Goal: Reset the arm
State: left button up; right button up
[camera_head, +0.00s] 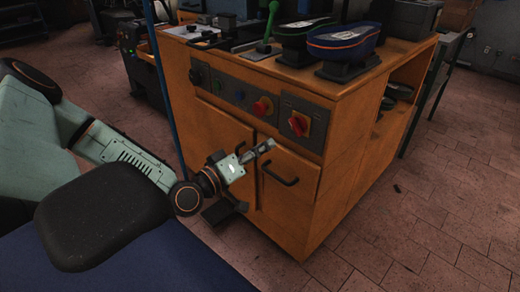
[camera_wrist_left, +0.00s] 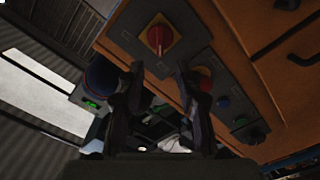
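My left gripper (camera_head: 256,176) is in front of the doors of an orange wooden press cabinet (camera_head: 225,140), below its control panel. In the left wrist view its two dark fingers (camera_wrist_left: 160,95) stand apart with nothing between them. A control panel (camera_head: 235,92) carries a red rotary knob (camera_head: 263,106), and a second red knob (camera_head: 299,124) sits on a plate to its right. The two red knobs show in the left wrist view, one (camera_wrist_left: 160,38) above the fingers and one (camera_wrist_left: 203,78) beside the right finger. My right gripper is not in view.
On the cabinet top are a green-handled lever (camera_head: 267,30) and two shoe-shaped forms, one blue (camera_head: 344,41). A black door handle (camera_head: 281,174) sticks out close to my left gripper. Brick floor (camera_head: 430,210) is open at the right.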

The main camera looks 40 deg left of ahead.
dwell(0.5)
pick_arm(q)
jog(key=s+d+f+m+g+h+p, duration=0.1)
jog(key=s+d+f+g, duration=0.25)
jog(key=f+g, duration=0.2)
jog(key=s+d+f+m+g+p, duration=0.1)
jog(key=s+d+f+g, duration=0.25)
jog(key=d+f, duration=0.2)
jog(key=s+d+f+m+g+p, duration=0.1)
jog(key=s+f+m+g, duration=0.1)
jog(key=s, duration=0.5)
jog(key=s+d+f+m+g+y+p, duration=0.1)
jog(key=s+d+f+m+g, duration=0.1)
jog(key=s+g, duration=0.2)
jog(key=s+d+f+m+g+y+p, duration=0.1)
jog(key=s+d+f+g, duration=0.1)
jog(key=s, duration=0.7)
jog(key=shift+s+m+g+p, duration=0.3)
jog(key=shift+m+g+p, duration=0.1)
jog(key=shift+g, duration=0.1)
jog(key=shift+s, duration=0.1)
